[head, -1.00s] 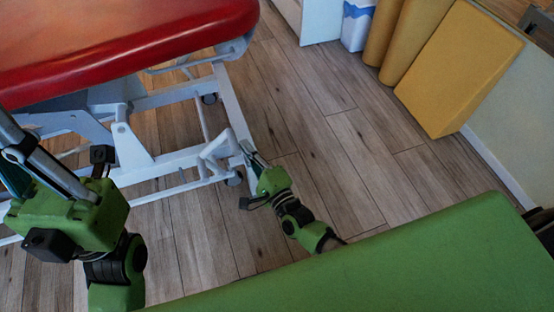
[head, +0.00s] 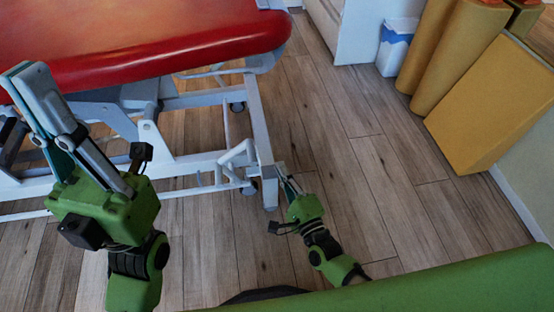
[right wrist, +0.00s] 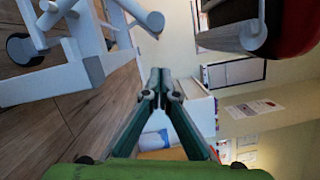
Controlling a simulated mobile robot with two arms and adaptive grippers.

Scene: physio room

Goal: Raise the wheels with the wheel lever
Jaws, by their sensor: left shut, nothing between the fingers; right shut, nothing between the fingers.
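The treatment table has a red padded top (head: 180,45) and a white base frame (head: 262,120). A bent white bar that looks like the wheel lever (head: 236,155) is at the frame's near right corner, by a dark castor (head: 250,187). My right gripper (head: 281,172) is shut and empty, just right of the frame's corner leg; contact cannot be told. In the right wrist view its fingertips (right wrist: 160,76) meet in front of open space, with the white frame (right wrist: 75,70) to the upper left. My left gripper (head: 36,85) is shut and empty, pointing up before the red top.
A green padded surface (head: 450,275) crosses the front right. Yellow bolsters (head: 445,50) and a yellow block (head: 490,105) stand at the right wall, beside a white and blue bin (head: 397,45). The wooden floor (head: 350,150) between is clear.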

